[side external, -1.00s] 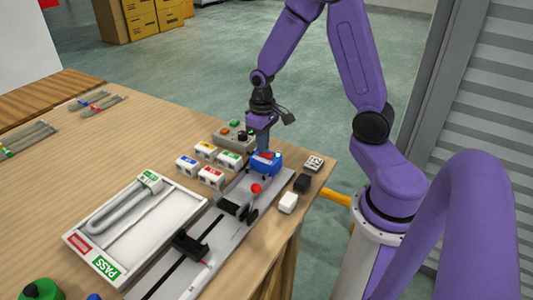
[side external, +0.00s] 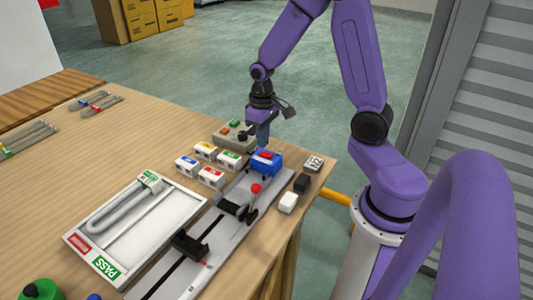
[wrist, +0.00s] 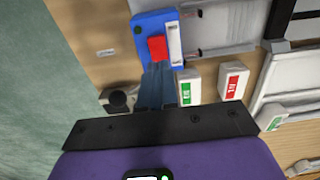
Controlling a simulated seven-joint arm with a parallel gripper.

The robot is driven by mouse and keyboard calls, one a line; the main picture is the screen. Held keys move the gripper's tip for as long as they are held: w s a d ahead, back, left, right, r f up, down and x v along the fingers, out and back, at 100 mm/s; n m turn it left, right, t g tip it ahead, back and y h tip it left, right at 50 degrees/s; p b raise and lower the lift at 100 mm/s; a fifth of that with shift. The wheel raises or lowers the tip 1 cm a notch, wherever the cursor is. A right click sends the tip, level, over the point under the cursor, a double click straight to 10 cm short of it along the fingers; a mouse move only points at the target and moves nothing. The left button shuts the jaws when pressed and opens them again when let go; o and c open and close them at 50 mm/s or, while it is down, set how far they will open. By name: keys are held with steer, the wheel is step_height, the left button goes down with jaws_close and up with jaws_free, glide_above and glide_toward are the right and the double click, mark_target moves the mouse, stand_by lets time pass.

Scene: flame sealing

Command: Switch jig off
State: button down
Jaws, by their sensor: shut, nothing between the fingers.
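The jig (side external: 215,238) is a long grey rail with a black clamp and a red-balled lever (side external: 256,188). At its far end is a blue box (side external: 268,163) with a red switch (side external: 265,155) on top. In the wrist view the blue box (wrist: 145,22) has the red switch (wrist: 157,48) right at my fingertips, and a dark green spot near one corner. My gripper (side external: 263,141) is shut and empty, pointing down just above the box. It also shows in the wrist view (wrist: 157,68). Whether the tips touch the switch I cannot tell.
A grey control box (side external: 234,136) with coloured buttons stands behind. Several white labelled blocks (side external: 210,177) sit left of the rail. Black and white blocks (side external: 288,202) lie to its right near the table edge. A white tray (side external: 190,222) holds a bent tube.

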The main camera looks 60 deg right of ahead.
mark_target(263, 153)
steer(key=shift+r, duration=2.3)
steer(key=s+a+r+n, duration=0.2)
steer(key=s+a+n, duration=0.4)
steer(key=s, duration=0.4)
steer(key=s+a+r+n, duration=0.2)
steer(key=s+a+n, duration=0.4)
steer(key=s+a, duration=0.2)
steer(key=s, duration=0.2)
steer(key=shift+s+r+n, duration=0.3)
steer(key=shift+s, duration=0.05)
